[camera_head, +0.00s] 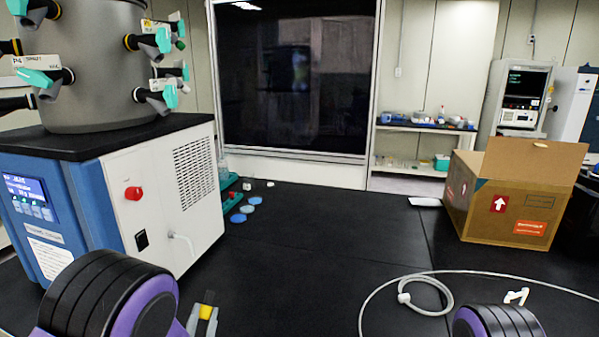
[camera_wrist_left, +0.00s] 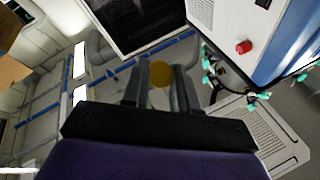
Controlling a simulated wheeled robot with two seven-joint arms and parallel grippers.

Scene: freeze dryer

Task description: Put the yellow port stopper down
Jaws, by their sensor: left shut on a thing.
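The yellow port stopper (camera_head: 208,297) is between the fingertips of my left gripper (camera_head: 203,314), low in the head view. In the left wrist view the stopper (camera_wrist_left: 161,74) shows as a round yellow face between the two dark fingers of the left gripper (camera_wrist_left: 160,82). The left gripper is shut on it. The stopper is held in front of the freeze dryer (camera_head: 150,190), over the near part of the black bench (camera_head: 310,250). Part of my right arm shows at the lower right, but its gripper is out of view.
Blue discs (camera_head: 248,209) and a green rack (camera_head: 228,200) lie beside the freeze dryer. A grey cable (camera_head: 420,300) loops across the front right, near a small white piece (camera_head: 516,296). An open cardboard box (camera_head: 500,210) stands at right. The bench middle is clear.

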